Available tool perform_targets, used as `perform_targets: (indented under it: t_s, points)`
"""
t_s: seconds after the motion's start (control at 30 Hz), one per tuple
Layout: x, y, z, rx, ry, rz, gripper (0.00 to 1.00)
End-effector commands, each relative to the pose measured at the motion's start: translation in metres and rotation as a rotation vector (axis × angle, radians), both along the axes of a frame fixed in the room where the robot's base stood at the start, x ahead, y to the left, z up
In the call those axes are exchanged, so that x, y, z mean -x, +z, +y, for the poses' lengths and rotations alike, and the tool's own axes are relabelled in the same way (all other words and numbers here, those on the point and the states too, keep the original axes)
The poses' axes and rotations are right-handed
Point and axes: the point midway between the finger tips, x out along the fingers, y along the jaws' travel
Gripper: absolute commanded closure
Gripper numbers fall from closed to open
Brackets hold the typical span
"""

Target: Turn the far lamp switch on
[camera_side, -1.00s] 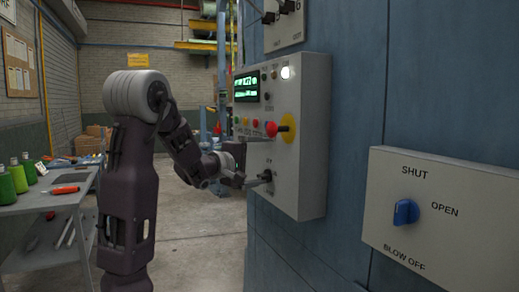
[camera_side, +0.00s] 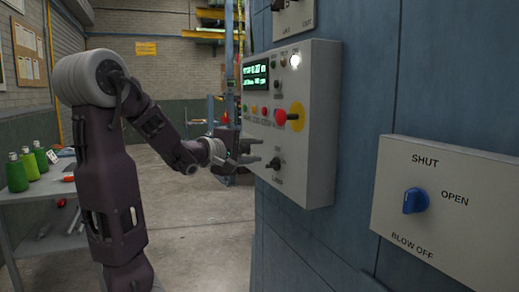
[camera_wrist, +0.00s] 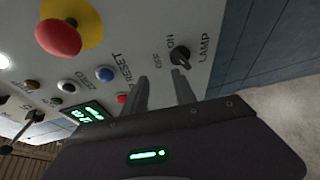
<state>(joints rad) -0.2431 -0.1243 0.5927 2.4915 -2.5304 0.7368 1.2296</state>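The lamp switch (camera_side: 275,163) is a small dark knob low on the grey control box (camera_side: 319,130). In the wrist view the lamp switch (camera_wrist: 180,57) sits beside the words ON and LAMP; which way it points is hard to tell. My gripper (camera_side: 256,150) is just left of the switch and slightly above it, in front of the box. In the wrist view my gripper (camera_wrist: 159,76) has two separated fingers with nothing between them. The right fingertip appears close to the switch, but contact cannot be told.
A red stop button on a yellow disc (camera_side: 297,117) and a lit display (camera_side: 256,75) are above the switch. A panel with a blue knob (camera_side: 416,200) is at the right. A bench (camera_side: 40,190) with green bottles stands at the left. The floor between is clear.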

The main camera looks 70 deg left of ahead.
Motion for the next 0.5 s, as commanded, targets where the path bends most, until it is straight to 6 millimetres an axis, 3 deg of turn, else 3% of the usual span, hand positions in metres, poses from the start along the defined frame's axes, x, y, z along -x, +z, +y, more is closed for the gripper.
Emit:
perform_targets:
  t_s: [0.3,0.5]
  points:
    - [0.025,0.000,-0.012,0.002,-0.002,0.001,0.67]
    - [0.028,-0.002,-0.013,0.003,-0.002,0.005,0.67]
